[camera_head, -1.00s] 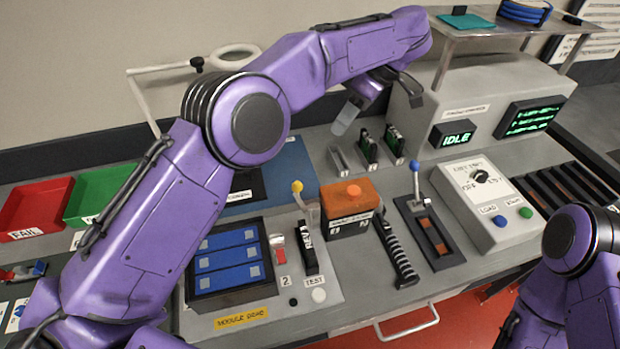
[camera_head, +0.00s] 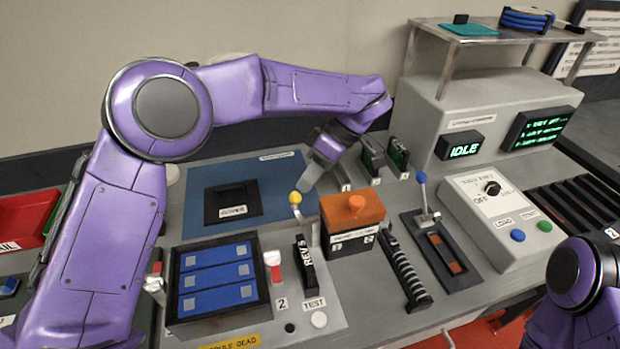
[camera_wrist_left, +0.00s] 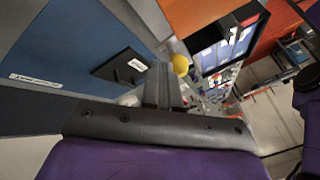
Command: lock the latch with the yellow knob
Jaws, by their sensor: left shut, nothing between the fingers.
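The yellow knob (camera_head: 295,197) tops a short pale lever at the back right of the module dock, left of the orange-topped box. It also shows in the left wrist view (camera_wrist_left: 180,65), just past my fingertips. My left gripper (camera_head: 308,183) is shut and empty, its fingertips pointing down just above and right of the knob; I cannot tell whether they touch it. In the left wrist view the closed fingers (camera_wrist_left: 163,88) point toward the knob. My right gripper is not in view; only part of my right arm shows at the lower right.
The module dock (camera_head: 240,335) holds blue modules, with a red switch (camera_head: 273,264) and black REV strap (camera_head: 305,262) beside it. The orange-topped box (camera_head: 352,212) stands close right of the knob. A blue-knobbed lever (camera_head: 422,180) is farther right. The blue mat (camera_head: 270,170) lies behind.

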